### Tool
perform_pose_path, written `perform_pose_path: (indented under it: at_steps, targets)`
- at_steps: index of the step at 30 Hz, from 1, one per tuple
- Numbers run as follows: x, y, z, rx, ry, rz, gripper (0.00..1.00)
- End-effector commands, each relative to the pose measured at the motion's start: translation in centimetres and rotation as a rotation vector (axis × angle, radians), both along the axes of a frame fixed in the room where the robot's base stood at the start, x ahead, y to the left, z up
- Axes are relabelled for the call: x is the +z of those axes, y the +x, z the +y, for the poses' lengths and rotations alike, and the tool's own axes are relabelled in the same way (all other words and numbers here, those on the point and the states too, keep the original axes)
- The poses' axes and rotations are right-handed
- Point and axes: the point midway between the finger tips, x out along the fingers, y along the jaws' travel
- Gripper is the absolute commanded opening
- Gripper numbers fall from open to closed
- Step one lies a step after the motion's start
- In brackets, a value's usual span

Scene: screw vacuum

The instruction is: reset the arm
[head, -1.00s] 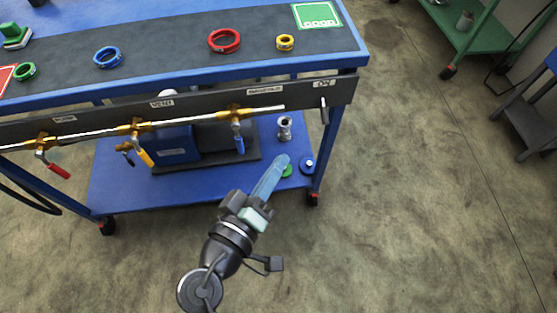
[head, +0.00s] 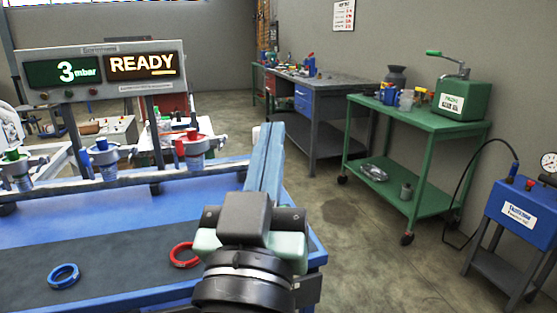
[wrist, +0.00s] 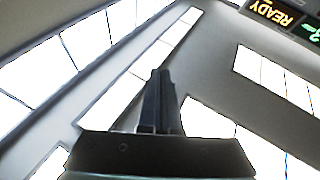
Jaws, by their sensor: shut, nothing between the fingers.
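My gripper (head: 266,150) is raised in the middle of the head view, above the right end of the blue bench (head: 120,275). Its two long blue fingers lie together, shut, with nothing between them. The wrist view shows the same shut fingers (wrist: 159,90) pointing up at the bright ceiling panels. The fingers touch nothing that I can see. My arm hides part of the bench's right end and part of a red ring (head: 184,255).
A blue ring (head: 63,276) lies on the bench. A display (head: 103,71) reading "3 mbar" and "READY" stands behind a row of valve fittings. A green cart (head: 415,122) and a blue unit (head: 520,220) stand to the right. Floor between is clear.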

Motion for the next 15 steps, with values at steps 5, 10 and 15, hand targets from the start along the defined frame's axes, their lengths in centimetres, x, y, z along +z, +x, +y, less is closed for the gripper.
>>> perform_pose_path:
  at_steps: [5, 10, 15]
  targets:
    - [10.3, -5.3, -0.9, 0.113, 0.049, -0.272, 0.0]
    - [17.0, -8.1, -0.9, 0.171, 0.053, -0.377, 0.0]
    - [21.4, -8.0, -0.9, 0.172, 0.054, -0.373, 0.0]
